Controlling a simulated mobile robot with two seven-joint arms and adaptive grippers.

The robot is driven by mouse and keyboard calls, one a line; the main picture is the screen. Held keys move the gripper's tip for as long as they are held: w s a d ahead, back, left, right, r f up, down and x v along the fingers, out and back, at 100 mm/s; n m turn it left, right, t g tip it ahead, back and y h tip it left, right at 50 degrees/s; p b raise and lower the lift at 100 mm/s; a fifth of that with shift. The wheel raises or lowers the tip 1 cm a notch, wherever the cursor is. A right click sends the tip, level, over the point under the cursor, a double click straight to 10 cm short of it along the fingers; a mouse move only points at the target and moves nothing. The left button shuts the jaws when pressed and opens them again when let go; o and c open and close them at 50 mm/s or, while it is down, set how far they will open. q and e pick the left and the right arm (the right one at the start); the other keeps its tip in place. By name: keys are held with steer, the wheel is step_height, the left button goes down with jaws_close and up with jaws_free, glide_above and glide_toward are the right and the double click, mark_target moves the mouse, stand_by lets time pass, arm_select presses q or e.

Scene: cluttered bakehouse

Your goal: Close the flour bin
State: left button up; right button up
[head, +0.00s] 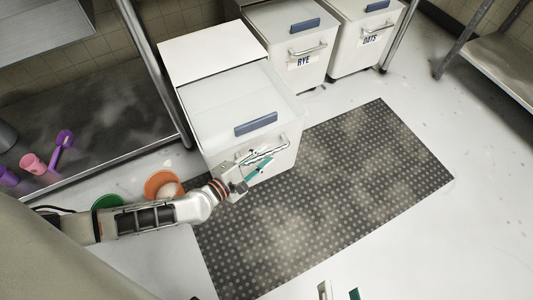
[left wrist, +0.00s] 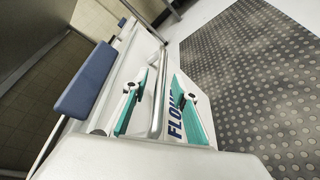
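The flour bin (head: 205,134) is a white box standing further forward than its neighbours. It has a plain white panel (head: 208,44) at the back, a pale top surface in front and a blue grip (head: 256,124). Its front has a metal bar handle (left wrist: 158,95) and a label reading "FLO..." (left wrist: 174,122), partly hidden by a finger. My left gripper (head: 256,165) is at the bin's front. In the left wrist view its teal-padded fingers (left wrist: 160,105) stand apart, one either side of the bar handle. My right gripper (head: 339,292) shows only its separated fingertips at the bottom edge.
A rye bin (head: 303,62) and an oats bin (head: 370,40) stand behind to the right. A dark studded mat (head: 370,150) lies in front. Orange (head: 152,184) and green (head: 108,201) containers are near my left arm. Steel tables stand left and far right.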

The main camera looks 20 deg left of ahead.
arm_select(q)
steer(key=shift+w+d+f, duration=0.15)
steer(key=shift+w, duration=0.3)
jaws_close()
